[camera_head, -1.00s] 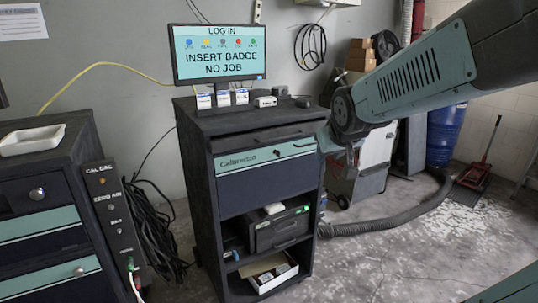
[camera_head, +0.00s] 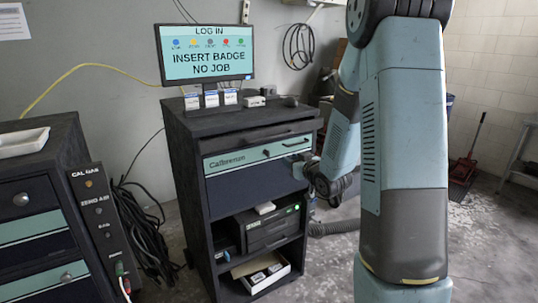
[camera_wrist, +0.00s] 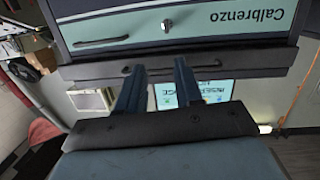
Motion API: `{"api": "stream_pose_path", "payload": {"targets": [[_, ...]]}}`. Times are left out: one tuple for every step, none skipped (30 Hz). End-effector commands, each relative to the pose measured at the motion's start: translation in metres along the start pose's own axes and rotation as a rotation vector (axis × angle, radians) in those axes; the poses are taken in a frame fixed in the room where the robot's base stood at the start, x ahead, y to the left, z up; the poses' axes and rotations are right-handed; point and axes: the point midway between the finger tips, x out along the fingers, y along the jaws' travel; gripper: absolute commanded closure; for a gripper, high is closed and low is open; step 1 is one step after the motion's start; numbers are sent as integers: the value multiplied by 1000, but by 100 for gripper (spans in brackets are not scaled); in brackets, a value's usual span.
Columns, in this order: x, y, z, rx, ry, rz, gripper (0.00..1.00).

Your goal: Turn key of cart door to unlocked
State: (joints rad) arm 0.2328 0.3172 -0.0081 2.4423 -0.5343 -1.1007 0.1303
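The dark cart (camera_head: 200,215) stands in the middle of the head view, with a teal and navy door panel (camera_head: 225,162) marked Calbrenzo. A small dark key or lock (camera_head: 266,153) sits on the teal strip, left of a bar handle (camera_head: 295,143). In the wrist view, which is upside down, the key (camera_wrist: 167,25) shows beyond the fingertips, with the handle (camera_wrist: 100,42) to its left. My gripper (camera_wrist: 158,66) is open and empty, with a gap between its two fingers, apart from the key.
A monitor (camera_head: 206,55) and small boxes stand on the cart top. Open shelves below hold a dark case (camera_head: 268,230) and a white tray. Another dark cabinet (camera_head: 40,215) stands at left. A hose (camera_head: 335,228) lies on the floor behind my arm.

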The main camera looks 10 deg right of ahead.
Motion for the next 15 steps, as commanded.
{"api": "stream_pose_path", "payload": {"targets": [[3, 0, 9, 14, 23, -15, 65], [4, 0, 12, 20, 40, -25, 65], [5, -1, 16, 28, 60, -36, 65], [6, -1, 18, 34, 75, -43, 65], [6, -2, 20, 39, 88, -49, 65], [6, -2, 22, 45, 102, -57, 65], [6, -2, 23, 49, 111, -61, 65], [7, -3, 24, 52, 119, -66, 65], [7, -3, 25, 55, 126, -70, 65], [7, -3, 26, 57, 132, -73, 65], [8, -3, 25, 58, 136, -74, 65], [9, -3, 25, 59, 139, -76, 65], [11, -4, 25, 59, 140, -76, 65], [13, -4, 25, 59, 141, -77, 65], [17, -4, 24, 59, 141, -76, 65]]}}
